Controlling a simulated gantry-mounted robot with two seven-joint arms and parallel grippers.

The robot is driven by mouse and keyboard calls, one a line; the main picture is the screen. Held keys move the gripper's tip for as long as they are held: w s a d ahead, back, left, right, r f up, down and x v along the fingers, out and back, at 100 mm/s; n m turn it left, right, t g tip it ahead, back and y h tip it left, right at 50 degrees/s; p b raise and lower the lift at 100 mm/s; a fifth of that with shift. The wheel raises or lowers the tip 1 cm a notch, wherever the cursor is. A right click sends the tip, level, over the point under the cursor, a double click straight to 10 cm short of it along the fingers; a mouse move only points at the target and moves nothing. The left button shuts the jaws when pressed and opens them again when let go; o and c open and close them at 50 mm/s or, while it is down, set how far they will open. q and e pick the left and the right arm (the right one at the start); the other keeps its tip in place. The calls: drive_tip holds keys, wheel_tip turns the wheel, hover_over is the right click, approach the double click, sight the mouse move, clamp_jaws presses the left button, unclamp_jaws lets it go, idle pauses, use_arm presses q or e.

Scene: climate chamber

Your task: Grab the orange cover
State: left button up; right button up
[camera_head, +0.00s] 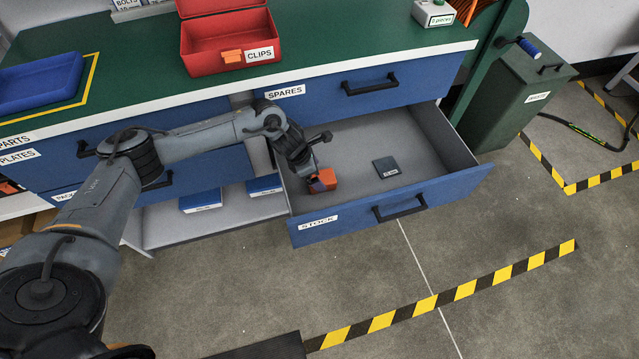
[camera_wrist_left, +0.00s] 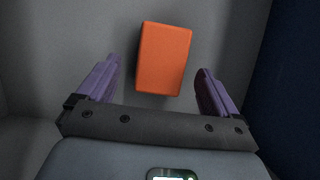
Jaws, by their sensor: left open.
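The orange cover (camera_head: 327,178) is a small block lying in the left part of the open drawer labelled STOCK (camera_head: 435,191). It also shows in the left wrist view (camera_wrist_left: 163,60), on the grey drawer floor. My left gripper (camera_head: 315,184) reaches down into the drawer beside the cover and partly overlaps it in the head view. In the left wrist view its two purple fingers (camera_wrist_left: 157,88) are open, one on each side of the cover's near end, with gaps on both sides. My right gripper is not in view.
A dark flat labelled piece (camera_head: 385,167) lies in the drawer to the right of the cover. The drawer walls stand close around my left gripper. A red CLIPS box (camera_head: 215,44) and a blue tray (camera_head: 38,84) stand on the green bench top (camera_head: 340,38) above.

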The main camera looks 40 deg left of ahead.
sight(321, 178)
use_arm(q)
drive_tip(key=shift+b+x, duration=0.95)
drive_tip(key=shift+x, duration=1.2)
drive_tip(key=shift+d, duration=0.1)
drive_tip(key=c, duration=1.1)
drive_tip(key=shift+o, duration=0.2)
drive_tip(key=shift+r, duration=0.1)
